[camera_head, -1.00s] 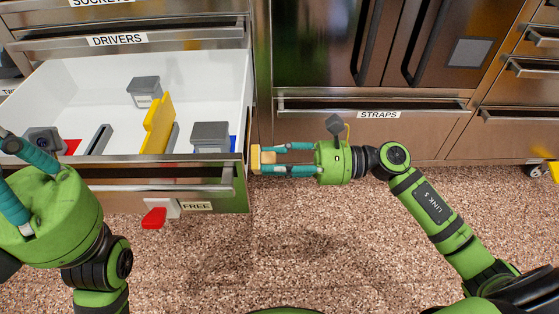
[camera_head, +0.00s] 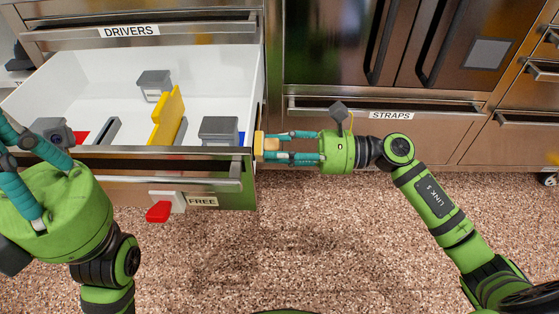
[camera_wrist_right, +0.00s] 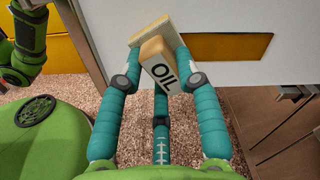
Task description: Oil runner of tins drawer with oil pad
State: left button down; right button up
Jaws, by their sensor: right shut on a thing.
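Grey tins (camera_head: 219,130) stand inside. My right gripper (camera_head: 272,146) is shut on the oil pad (camera_head: 260,146), a yellow block with a cream face. The pad is at the drawer's outer right side, near the front corner. In the right wrist view the pad (camera_wrist_right: 160,62), lettered OIL, is between the fingers against or close to a white panel.
A yellow piece (camera_head: 167,117) stands among the tins. A red tab (camera_head: 158,212) sticks out below the drawer front. The DRIVERS drawer (camera_head: 129,31) above and the STRAPS drawer (camera_head: 391,115) at right look shut. The speckled floor (camera_head: 310,240) in front is clear.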

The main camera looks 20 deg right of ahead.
jog(key=shift+s+a+b, duration=0.25)
jog(key=shift+s+b, duration=0.05)
jog(key=shift+s, duration=0.3)
jog(key=shift+s+a+b, duration=0.2)
jog(key=shift+s+b, duration=0.1)
jog(key=shift+s, duration=0.25)
jog(key=b+v, duration=0.4)
jog(key=v, duration=0.2)
dwell(0.5)
jog(key=shift+w, duration=0.1)
